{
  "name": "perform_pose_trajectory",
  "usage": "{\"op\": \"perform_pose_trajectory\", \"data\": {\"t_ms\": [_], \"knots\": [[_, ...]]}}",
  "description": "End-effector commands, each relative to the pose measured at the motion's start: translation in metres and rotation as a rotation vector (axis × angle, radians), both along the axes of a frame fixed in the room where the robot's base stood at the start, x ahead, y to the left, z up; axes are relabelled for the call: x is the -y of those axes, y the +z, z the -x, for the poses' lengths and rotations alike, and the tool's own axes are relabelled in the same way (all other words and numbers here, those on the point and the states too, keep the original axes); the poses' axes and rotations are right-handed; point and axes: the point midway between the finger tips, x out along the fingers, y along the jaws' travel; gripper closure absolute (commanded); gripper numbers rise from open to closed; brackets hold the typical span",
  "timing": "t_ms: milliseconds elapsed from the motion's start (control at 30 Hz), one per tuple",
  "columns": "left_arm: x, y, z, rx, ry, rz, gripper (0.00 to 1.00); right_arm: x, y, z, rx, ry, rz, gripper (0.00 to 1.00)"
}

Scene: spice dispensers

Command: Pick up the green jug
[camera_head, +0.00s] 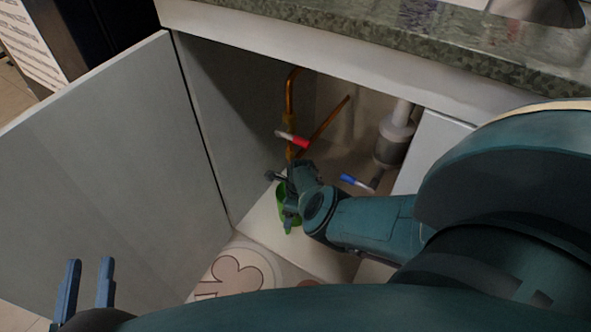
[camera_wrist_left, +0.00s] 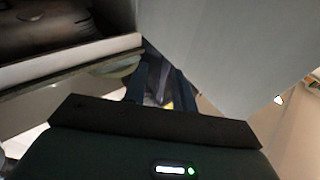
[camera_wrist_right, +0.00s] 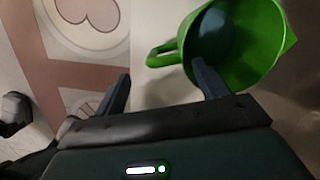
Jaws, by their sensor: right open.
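The green jug (camera_head: 281,194) is inside the open cabinet, partly hidden behind my right gripper (camera_head: 284,200). In the right wrist view the jug (camera_wrist_right: 262,50) shows its open mouth, with its handle (camera_wrist_right: 158,56) pointing left. My right gripper (camera_wrist_right: 160,84) is open; the handle lies ahead of the gap between its fingers, and the right finger overlaps the jug's wall. I cannot tell whether it touches. My left gripper (camera_head: 90,262) is open and empty at the lower left, in front of the cabinet door; its fingers also show in the left wrist view (camera_wrist_left: 162,75).
The open cabinet door (camera_head: 110,170) stands on the left, and the countertop (camera_head: 400,40) is above. Copper pipes (camera_head: 291,95) and a grey drain (camera_head: 394,140) are at the back. Red (camera_head: 294,140) and blue (camera_head: 356,183) valve handles are close to my right gripper. A patterned mat (camera_head: 240,270) lies in front.

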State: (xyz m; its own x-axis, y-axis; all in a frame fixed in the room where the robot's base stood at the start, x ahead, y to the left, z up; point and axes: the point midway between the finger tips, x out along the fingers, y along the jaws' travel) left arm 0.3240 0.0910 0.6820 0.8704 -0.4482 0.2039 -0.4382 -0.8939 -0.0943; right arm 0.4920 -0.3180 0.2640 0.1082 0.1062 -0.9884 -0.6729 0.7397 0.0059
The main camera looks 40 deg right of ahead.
Motion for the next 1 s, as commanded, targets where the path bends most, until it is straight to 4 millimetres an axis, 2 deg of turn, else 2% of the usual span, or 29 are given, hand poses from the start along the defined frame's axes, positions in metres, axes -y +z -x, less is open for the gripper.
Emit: {"op": "perform_pose_trajectory", "data": {"t_ms": [33,267,533,700,900,1000], "knots": [[0.001,-0.004,0.000,0.003,-0.006,0.011,0.73,0.000,-0.009,-0.001,0.001,0.000,0.001,0.27],[0.002,0.000,-0.003,0.056,-0.027,0.041,0.73,-0.001,-0.030,-0.005,0.002,0.003,0.003,0.27],[-0.002,0.038,-0.012,0.343,-0.038,0.010,0.73,-0.003,-0.058,-0.011,0.003,0.003,0.005,0.27],[-0.003,0.051,-0.011,0.415,-0.040,0.002,0.73,-0.004,-0.062,-0.012,0.003,0.004,0.005,0.27],[-0.003,0.052,-0.011,0.418,-0.040,0.003,0.73,-0.004,-0.061,-0.011,0.003,0.004,0.005,0.27],[-0.003,0.052,-0.011,0.418,-0.040,0.002,0.73,-0.004,-0.061,-0.011,0.003,0.004,0.005,0.34]]}}
